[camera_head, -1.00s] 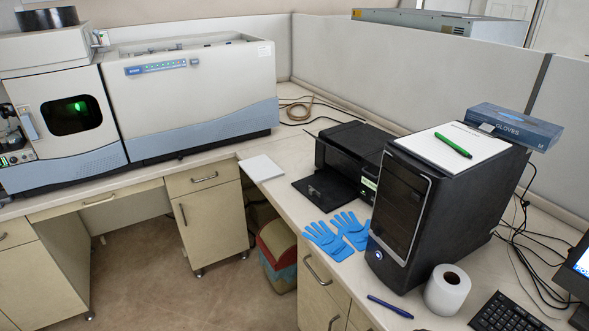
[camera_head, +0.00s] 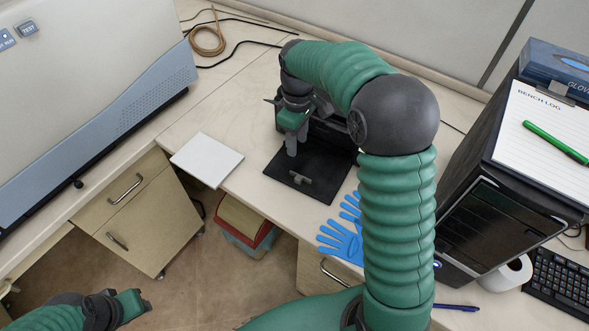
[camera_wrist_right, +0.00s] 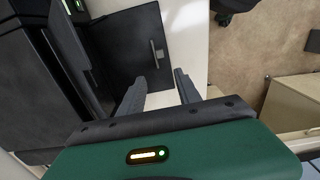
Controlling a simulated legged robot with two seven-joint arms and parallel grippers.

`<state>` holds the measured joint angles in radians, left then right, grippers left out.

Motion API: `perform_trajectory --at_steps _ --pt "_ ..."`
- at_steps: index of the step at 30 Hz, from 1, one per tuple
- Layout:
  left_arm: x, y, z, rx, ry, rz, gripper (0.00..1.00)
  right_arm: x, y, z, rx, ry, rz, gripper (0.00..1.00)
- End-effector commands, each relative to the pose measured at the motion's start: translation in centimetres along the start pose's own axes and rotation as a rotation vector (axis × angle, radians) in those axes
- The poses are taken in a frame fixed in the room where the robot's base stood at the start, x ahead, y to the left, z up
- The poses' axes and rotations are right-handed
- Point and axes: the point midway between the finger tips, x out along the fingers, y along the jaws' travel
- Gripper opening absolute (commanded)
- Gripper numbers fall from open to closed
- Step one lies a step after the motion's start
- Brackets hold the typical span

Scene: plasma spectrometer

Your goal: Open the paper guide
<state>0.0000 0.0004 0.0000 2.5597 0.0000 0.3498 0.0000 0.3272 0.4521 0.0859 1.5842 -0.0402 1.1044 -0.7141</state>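The paper guide (camera_head: 299,178) is a small grey piece on the flat black tray (camera_head: 325,183) of the black printer. In the right wrist view the guide (camera_wrist_right: 157,50) lies beyond my fingertips, on the dark tray. My right gripper (camera_head: 291,148) hangs over the tray's back left part, pointing down. Its two fingers (camera_wrist_right: 160,78) are apart in the wrist view with nothing between them. The guide is apart from the fingers. My right arm hides much of the printer body (camera_head: 322,130). My left gripper (camera_head: 138,303) is low at the left, away from the desk.
A dark computer tower (camera_head: 495,225) with a notepad and green pen stands right of my right arm. Blue gloves (camera_head: 342,242) lie in front of the tray. White paper (camera_head: 206,160) lies to its left. The large spectrometer (camera_head: 90,90) fills the left.

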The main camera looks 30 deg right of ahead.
Motion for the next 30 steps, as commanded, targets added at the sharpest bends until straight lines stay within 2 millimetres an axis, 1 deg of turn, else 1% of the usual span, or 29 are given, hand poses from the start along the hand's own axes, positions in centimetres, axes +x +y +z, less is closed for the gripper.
perform_trajectory --at_steps 1,5,9,12,15,18,21,29,30 --pt "0.1 0.0 0.1 0.000 -0.001 0.000 0.36 1.2 -0.1 0.2 0.001 -0.004 -0.003 0.40" --pt "-0.1 0.0 0.0 0.000 -0.001 0.000 0.36 4.6 0.0 0.1 0.001 -0.004 -0.005 0.40" --pt "-0.2 0.0 0.0 0.000 -0.001 0.000 0.36 8.5 0.1 -0.1 0.001 -0.006 -0.005 0.40" --pt "-0.3 0.0 -0.1 0.000 0.000 0.000 0.36 11.1 0.1 -0.2 0.002 -0.008 -0.004 0.40" --pt "-0.4 0.0 -0.1 0.000 0.000 0.000 0.36 13.2 0.1 -0.3 0.002 -0.007 -0.003 0.40" --pt "-0.5 0.0 -0.1 0.000 0.000 0.000 0.36 14.5 0.0 -0.3 0.002 -0.004 -0.001 0.40" --pt "-0.5 0.0 -0.1 0.000 0.000 0.000 0.36 15.2 0.0 -0.2 0.002 -0.003 0.000 0.40" --pt "-0.5 0.0 -0.1 0.000 0.000 0.000 0.36 15.4 0.1 -0.3 0.002 -0.002 0.000 0.40" --pt "-0.5 0.0 -0.1 0.000 0.000 0.000 0.36 15.4 0.1 -0.3 0.002 -0.002 0.000 0.35"
